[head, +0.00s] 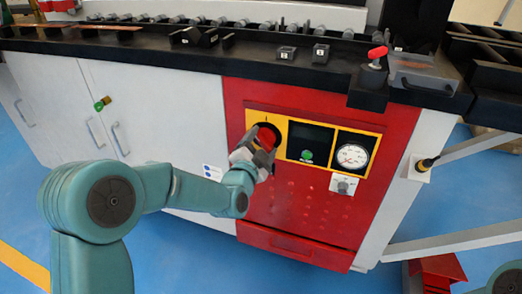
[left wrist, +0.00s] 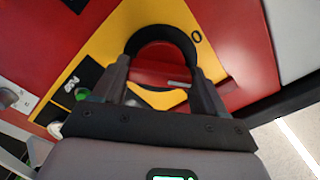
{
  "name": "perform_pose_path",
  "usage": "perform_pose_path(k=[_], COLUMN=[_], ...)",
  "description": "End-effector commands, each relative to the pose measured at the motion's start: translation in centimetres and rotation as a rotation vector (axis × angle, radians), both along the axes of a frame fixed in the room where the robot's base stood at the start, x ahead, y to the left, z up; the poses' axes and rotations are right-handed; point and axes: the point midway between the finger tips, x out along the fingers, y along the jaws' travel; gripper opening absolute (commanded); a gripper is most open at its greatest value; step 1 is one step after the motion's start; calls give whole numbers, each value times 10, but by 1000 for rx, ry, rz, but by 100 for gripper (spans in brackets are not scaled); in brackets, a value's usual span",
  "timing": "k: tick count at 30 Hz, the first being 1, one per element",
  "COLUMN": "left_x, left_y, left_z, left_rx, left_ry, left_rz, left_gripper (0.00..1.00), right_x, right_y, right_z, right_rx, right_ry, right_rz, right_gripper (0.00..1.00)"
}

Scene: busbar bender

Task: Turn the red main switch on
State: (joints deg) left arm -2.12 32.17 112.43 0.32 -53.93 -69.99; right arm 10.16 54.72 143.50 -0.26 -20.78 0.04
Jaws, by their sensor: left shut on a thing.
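The red main switch (head: 266,137) is a round red knob on a yellow plate (head: 282,124), set in the red front panel of the machine. In the left wrist view the red switch (left wrist: 163,68) lies between the fingers, partly hidden by a dark curved edge. My left gripper (head: 262,150) is at the switch and shut on it, one finger on each side; it also shows in the left wrist view (left wrist: 160,85). My right gripper is not clearly in view; only a piece of teal arm shows at the lower right corner.
Right of the switch are a dark window with a green button (head: 307,155), a white dial gauge (head: 352,156) and a small grey knob (head: 343,186). A black worktop (head: 150,52) with tools juts out above. A red-topped lever (head: 377,55) stands on it. Blue floor lies below.

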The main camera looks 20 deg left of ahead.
Motion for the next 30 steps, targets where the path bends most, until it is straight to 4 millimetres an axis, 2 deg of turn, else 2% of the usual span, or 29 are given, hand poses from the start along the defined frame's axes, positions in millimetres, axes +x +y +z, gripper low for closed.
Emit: perform_pose_path(k=[6, 18, 30], left_x=[0, 0, 0], left_y=[0, 0, 0], left_z=[-1, 0, 1], left_rx=[203, 532, 696], left_ry=[-9, -20, -26], left_rz=[1, 1, 2], left_gripper=[42, 42, 42], right_x=[2, 4, 5], right_y=[-2, -4, -5], right_z=[-11, -19, -21], right_rx=[-2, -4, -4], right_ry=[-4, -7, -8], right_rz=[-10, -18, -19], right_gripper=[43, 43, 43])
